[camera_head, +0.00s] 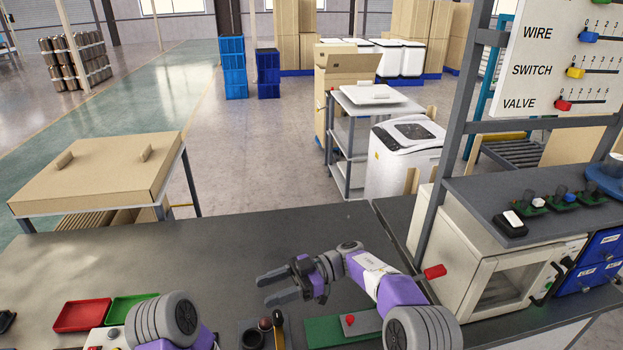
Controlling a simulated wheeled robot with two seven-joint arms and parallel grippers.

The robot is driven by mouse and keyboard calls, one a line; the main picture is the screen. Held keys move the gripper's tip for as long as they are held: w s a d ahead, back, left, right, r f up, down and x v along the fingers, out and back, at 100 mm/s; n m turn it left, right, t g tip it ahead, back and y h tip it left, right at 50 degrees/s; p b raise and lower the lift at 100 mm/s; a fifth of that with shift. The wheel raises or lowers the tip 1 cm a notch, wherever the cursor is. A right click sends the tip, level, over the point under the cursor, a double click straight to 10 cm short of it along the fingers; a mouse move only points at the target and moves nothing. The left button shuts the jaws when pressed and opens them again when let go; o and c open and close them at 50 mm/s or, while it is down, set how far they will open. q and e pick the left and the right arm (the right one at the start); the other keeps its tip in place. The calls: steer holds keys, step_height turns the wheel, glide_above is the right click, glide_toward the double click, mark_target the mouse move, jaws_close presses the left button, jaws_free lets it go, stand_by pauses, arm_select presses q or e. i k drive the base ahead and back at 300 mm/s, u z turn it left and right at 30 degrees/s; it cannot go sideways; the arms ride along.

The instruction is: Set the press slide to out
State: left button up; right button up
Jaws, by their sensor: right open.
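My right gripper (263,291) is open and empty above the near bench, its fingers pointing left. Below and right of it, a green plate (320,334) carries a grey block with a red knob (350,321). This may be the press slide, but no label shows and I cannot tell its setting. My right forearm covers part of the plate. Left of the plate stands a yellow and black upright lever (279,328), with a dark round cup (252,340) beside it. My left arm shows at the bottom left; its gripper is out of view.
Red (82,316) and green (133,308) trays lie on the left of the bench. A white oven-like cabinet (452,250) stands at right, with a red handle (434,271) near my forearm. Above is a slider board (548,45) marked WIRE, SWITCH, VALVE. The bench's middle is clear.

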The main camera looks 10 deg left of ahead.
mark_target(353, 324)
steer(key=k, duration=1)
